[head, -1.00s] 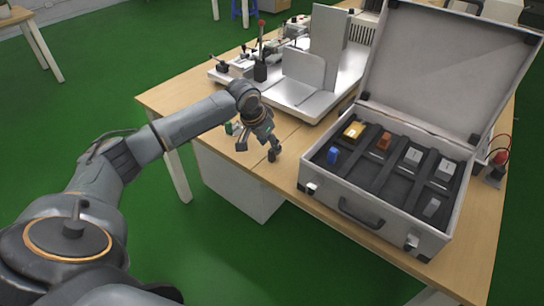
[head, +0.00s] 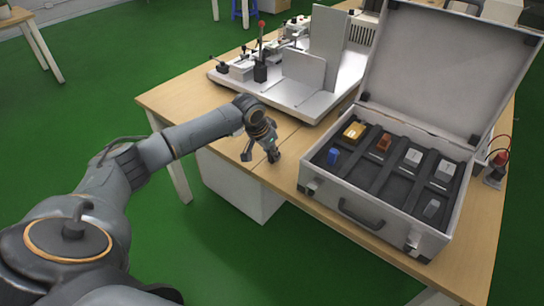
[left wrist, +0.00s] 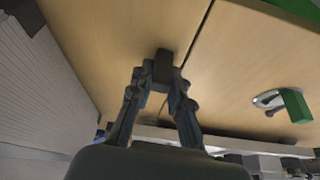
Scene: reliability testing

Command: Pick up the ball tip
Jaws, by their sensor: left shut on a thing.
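My left gripper (head: 263,156) is low over the near edge of the wooden table, left of the open case. In the left wrist view, its two fingers (left wrist: 163,76) are closed on a small dark block-like piece at their tips, which I take to be the ball tip (left wrist: 164,57). It looks to be at or just above the tabletop; I cannot tell whether it touches. Its shape is mostly hidden in the head view. My right gripper is not in view.
An open silver case (head: 341,187) with several small coloured and grey pieces stands right of my gripper. A grey measuring fixture (head: 285,98) is behind it. In the left wrist view, a green-handled part (left wrist: 294,104) lies on the table. Bare tabletop (head: 187,93) is at the left.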

